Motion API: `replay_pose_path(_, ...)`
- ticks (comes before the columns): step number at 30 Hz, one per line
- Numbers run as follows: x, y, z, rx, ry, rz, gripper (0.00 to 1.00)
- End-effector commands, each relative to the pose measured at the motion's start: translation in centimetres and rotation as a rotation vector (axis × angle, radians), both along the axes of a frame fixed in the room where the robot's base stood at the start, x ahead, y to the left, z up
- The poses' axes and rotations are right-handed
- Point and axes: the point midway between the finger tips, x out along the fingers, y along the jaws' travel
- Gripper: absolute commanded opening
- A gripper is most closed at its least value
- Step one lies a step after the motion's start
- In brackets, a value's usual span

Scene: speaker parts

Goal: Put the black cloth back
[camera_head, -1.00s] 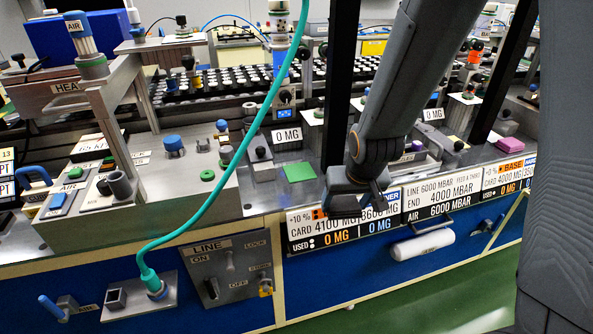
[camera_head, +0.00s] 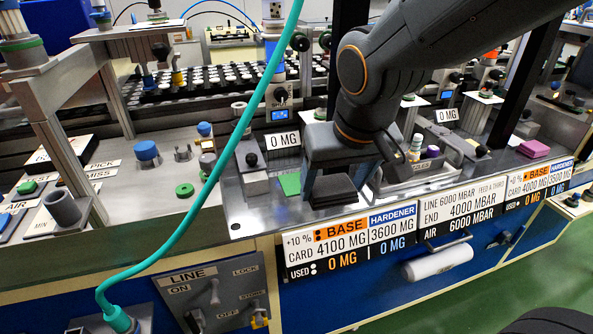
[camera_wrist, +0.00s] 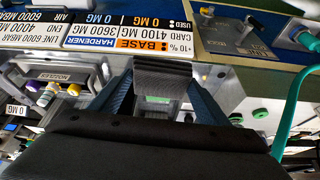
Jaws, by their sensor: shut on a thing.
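The black cloth (camera_head: 335,191) is a small, dark, folded stack at the end of my gripper (camera_head: 333,180), above the front edge of the grey bench. In the wrist view the cloth (camera_wrist: 165,78) shows as a dark ribbed block between the two blue-grey fingers of my gripper (camera_wrist: 160,88). The gripper is shut on it. Whether the cloth touches the bench top cannot be told. A green square (camera_head: 290,184) lies on the bench just left of the gripper.
A sign with BASE and HARDENER (camera_head: 352,238) hangs along the bench front, below the gripper. A tray with small bottles (camera_head: 415,170) stands right of it. A teal hose (camera_head: 208,185) hangs at left. A white roll (camera_head: 438,263) sits below the signs.

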Motion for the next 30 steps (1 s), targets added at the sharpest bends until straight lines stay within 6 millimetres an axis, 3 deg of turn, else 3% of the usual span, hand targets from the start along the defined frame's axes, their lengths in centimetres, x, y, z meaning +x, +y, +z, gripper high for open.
replay_pose_path(8, 0.2, 0.0, 0.1, -0.001, 0.003, -0.001, 0.36)
replay_pose_path(18, 2.6, 0.7, 0.3, -0.001, 0.006, -0.003, 0.36)
replay_pose_path(30, 11.2, 3.2, 0.0, -0.001, 0.003, -0.002, 0.36)
